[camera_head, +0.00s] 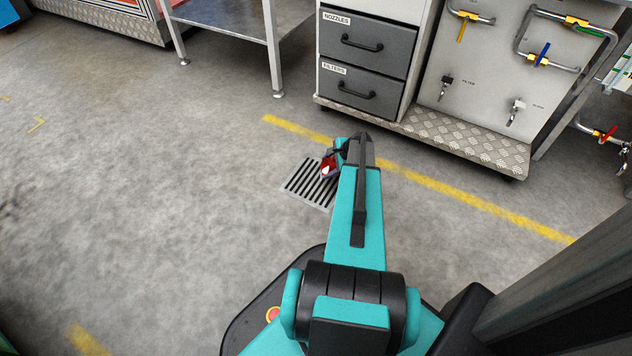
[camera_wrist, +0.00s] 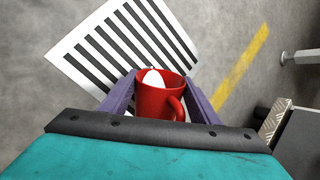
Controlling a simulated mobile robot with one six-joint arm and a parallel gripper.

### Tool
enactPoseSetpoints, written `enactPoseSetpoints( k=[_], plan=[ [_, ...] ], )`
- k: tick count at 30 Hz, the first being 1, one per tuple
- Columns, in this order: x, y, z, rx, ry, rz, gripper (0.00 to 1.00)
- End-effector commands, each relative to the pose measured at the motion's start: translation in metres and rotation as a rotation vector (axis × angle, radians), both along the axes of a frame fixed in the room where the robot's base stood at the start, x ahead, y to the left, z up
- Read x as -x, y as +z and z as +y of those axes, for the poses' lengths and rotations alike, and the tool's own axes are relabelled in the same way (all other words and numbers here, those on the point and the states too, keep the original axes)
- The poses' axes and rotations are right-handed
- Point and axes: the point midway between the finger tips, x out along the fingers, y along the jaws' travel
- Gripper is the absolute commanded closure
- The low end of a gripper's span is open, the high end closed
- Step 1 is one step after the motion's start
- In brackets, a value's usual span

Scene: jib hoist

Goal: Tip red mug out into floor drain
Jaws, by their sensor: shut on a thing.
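The red mug (camera_wrist: 158,104) is held between the two fingers of my gripper (camera_wrist: 160,92) in the wrist view, with its handle toward the camera's right. Something white shows inside the mug. In the head view the red mug (camera_head: 327,166) is small and partly hidden by my gripper (camera_head: 334,158), and it looks tilted. The floor drain (camera_head: 310,182) is a slotted grate set in the floor, just left of and below the mug. The drain (camera_wrist: 85,50) also lies behind the mug in the wrist view. Contact between mug and drain cannot be seen.
A yellow floor line (camera_head: 480,201) runs just beyond the drain. A drawer cabinet (camera_head: 362,65) and a pipe panel (camera_head: 470,90) stand behind it on a chequered plinth. A metal-legged table (camera_head: 225,20) stands further left. Floor left of the drain is clear.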

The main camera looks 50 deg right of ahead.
Motion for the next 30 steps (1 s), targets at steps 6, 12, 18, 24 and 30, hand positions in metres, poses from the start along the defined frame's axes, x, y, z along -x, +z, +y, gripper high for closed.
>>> enactPoseSetpoints(
  k=[6, 12, 18, 24, 30],
  plan=[
    [0.0, 0.002, 0.001, 0.025, 0.001, 0.015, 0.72],
    [-0.001, 0.003, 0.002, 0.049, 0.003, 0.028, 0.72],
    [-0.003, 0.003, 0.005, 0.071, 0.001, 0.044, 0.72],
    [-0.004, 0.004, 0.008, 0.096, 0.001, 0.058, 0.72],
    [-0.006, 0.005, 0.011, 0.118, 0.001, 0.071, 0.72]
  ],
)
